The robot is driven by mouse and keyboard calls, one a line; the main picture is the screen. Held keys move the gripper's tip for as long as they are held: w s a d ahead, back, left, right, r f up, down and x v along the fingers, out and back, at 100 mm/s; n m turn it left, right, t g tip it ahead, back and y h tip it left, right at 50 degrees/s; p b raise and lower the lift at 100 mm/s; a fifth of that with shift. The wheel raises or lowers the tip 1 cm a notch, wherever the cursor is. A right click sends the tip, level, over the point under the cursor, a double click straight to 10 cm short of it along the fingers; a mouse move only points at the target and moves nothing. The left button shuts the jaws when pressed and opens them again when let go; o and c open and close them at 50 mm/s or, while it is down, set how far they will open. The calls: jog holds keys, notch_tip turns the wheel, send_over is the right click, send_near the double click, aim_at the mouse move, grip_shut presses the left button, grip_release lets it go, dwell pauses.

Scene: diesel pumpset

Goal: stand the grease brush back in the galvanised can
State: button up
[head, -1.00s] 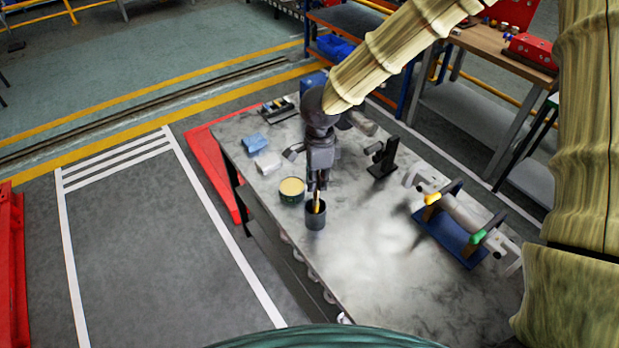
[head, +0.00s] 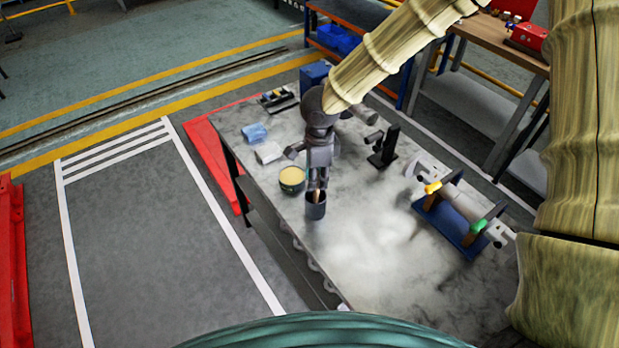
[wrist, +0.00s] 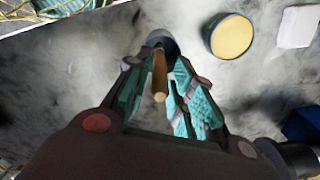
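The galvanised can (head: 315,209) stands upright on the workbench, a dark grey cylinder in the head view; its mouth also shows near the top of the wrist view (wrist: 160,39). The grease brush (wrist: 160,76) has a light wooden handle, with its butt end pointing toward the wrist camera. In the head view a short piece of the handle (head: 317,195) shows at the can's mouth. My gripper (head: 318,186) points down right over the can, its fingers close on both sides of the handle. The bristles are hidden, apparently inside the can.
A green tin with a cream top (head: 291,179) stands close beside the can. A white block (head: 268,152) and a blue cloth (head: 255,133) lie behind it. A black stand (head: 384,150) and a blue cradle (head: 448,228) are to the right. The front bench surface is clear.

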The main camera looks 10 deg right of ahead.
jog(key=shift+o, duration=0.3)
notch_tip(320, 180, up, 10)
jog(key=shift+d+r, duration=0.1)
jog(key=shift+r, duration=0.9)
dwell(0.5)
